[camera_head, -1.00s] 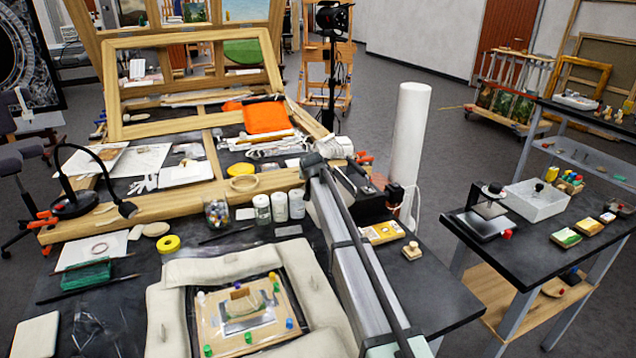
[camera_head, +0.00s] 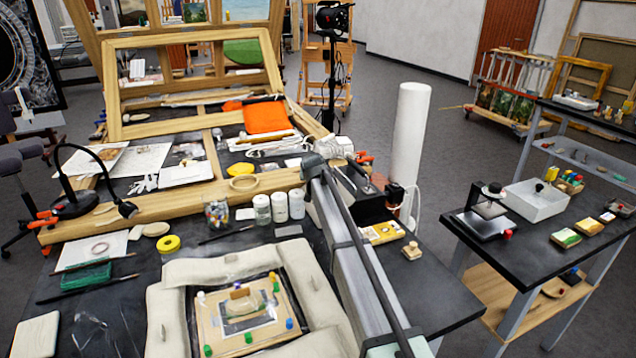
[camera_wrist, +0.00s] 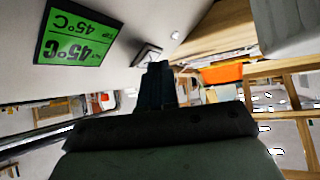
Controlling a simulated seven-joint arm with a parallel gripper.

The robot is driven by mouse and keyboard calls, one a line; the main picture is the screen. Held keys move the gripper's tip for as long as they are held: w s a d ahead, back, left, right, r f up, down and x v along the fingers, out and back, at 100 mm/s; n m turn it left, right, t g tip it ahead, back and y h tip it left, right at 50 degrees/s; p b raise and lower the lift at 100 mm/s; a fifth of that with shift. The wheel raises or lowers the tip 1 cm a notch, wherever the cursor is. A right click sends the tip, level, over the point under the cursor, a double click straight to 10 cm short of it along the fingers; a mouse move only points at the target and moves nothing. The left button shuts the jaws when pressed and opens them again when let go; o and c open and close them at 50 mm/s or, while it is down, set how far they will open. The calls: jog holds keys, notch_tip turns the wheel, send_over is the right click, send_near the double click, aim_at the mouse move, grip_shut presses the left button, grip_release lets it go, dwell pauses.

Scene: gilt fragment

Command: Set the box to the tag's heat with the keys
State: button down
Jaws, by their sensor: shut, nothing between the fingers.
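A dark box (camera_head: 372,207) stands on the bench just right of my arm in the head view, partly hidden by the arm. In the wrist view a green panel (camera_wrist: 80,42) on a pale surface shows 45°C twice, upside down, in a large and a smaller line. A small dark-rimmed pale piece (camera_wrist: 147,55) and a small white round piece (camera_wrist: 175,35) sit beside it; I cannot tell whether they are keys. My gripper (camera_wrist: 156,72) is shut and empty near that surface; contact cannot be told. I cannot make out the tag for certain.
A tall white cylinder (camera_head: 410,145) stands behind the box. White jars (camera_head: 279,207) stand left of my arm. A padded frame (camera_head: 165,305) lies in front.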

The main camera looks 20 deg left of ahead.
jog(key=shift+f, duration=0.15)
dwell(0.5)
jog(key=shift+s+a+r, duration=0.15)
jog(key=shift+r, duration=0.25)
jog(key=shift+s+a+r, duration=0.15)
jog(key=shift+r, duration=0.2)
jog(key=r, duration=0.1)
jog(key=s+a+r, duration=0.2)
jog(key=r, duration=0.1)
jog(key=shift+r, duration=0.1)
dwell(0.4)
jog(key=shift+d, duration=0.1)
